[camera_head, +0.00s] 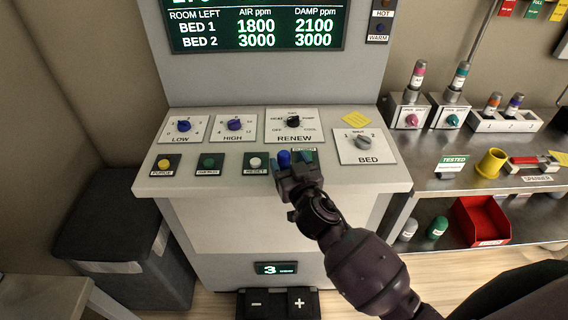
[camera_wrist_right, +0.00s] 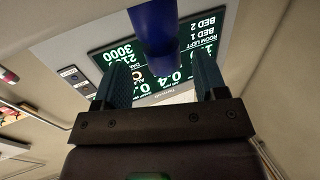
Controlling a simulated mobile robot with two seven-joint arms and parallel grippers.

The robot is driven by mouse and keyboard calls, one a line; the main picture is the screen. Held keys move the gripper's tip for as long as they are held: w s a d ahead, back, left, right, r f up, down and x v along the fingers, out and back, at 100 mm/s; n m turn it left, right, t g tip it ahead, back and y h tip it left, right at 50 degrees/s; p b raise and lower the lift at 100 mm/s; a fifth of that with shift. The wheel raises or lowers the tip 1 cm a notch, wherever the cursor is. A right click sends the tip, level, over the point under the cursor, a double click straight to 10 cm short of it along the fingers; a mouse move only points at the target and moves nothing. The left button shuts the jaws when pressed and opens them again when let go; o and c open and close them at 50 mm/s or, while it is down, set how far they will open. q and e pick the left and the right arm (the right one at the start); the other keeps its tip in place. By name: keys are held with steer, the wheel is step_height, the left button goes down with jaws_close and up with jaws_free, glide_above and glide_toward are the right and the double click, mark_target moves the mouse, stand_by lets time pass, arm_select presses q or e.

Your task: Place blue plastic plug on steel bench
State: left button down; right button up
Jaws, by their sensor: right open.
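The blue plug (camera_head: 284,157) shows as a short blue cylinder at the console's front row, partly hidden by my right gripper (camera_head: 293,163). In the right wrist view the blue plug (camera_wrist_right: 155,28) stands between and beyond the two spread teal fingers of the gripper (camera_wrist_right: 162,82), with gaps on both sides. My right gripper is open; the plug's lower end is hidden in the head view. The steel bench (camera_head: 412,148) stands to the right of the console. My left gripper is not in view.
The sloping console (camera_head: 230,182) carries knobs and push buttons close to the gripper. A red bin (camera_head: 481,221) sits on the lower shelf.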

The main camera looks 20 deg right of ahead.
mark_target(282, 157)
steer(key=shift+w+a+r+p, duration=0.1)
steer(key=shift+w+a+p, duration=0.1)
steer(key=shift+w, duration=0.9)
steer(key=shift+w+a+p, duration=0.1)
steer(key=shift+w+p, duration=0.05)
steer(key=shift+w, duration=0.95)
steer(key=shift+c, duration=0.2)
steer(key=c, duration=1)
steer(key=shift+c, duration=0.2)
step_height(282, 157, up, 23)
steer(key=y+p, duration=0.1)
steer(key=p, duration=0.1)
steer(key=s+d+f+b, duration=0.1)
steer(key=s+d+f, duration=0.1)
steer(key=s+f, duration=0.4)
steer(key=s+d+f+h, duration=0.1)
steer(key=s+f, duration=0.4)
steer(key=f, duration=0.7)
steer(key=shift+s+d+h+b, duration=0.3)
steer(key=shift+s+d+b, duration=0.1)
steer(key=shift+d, duration=0.1)
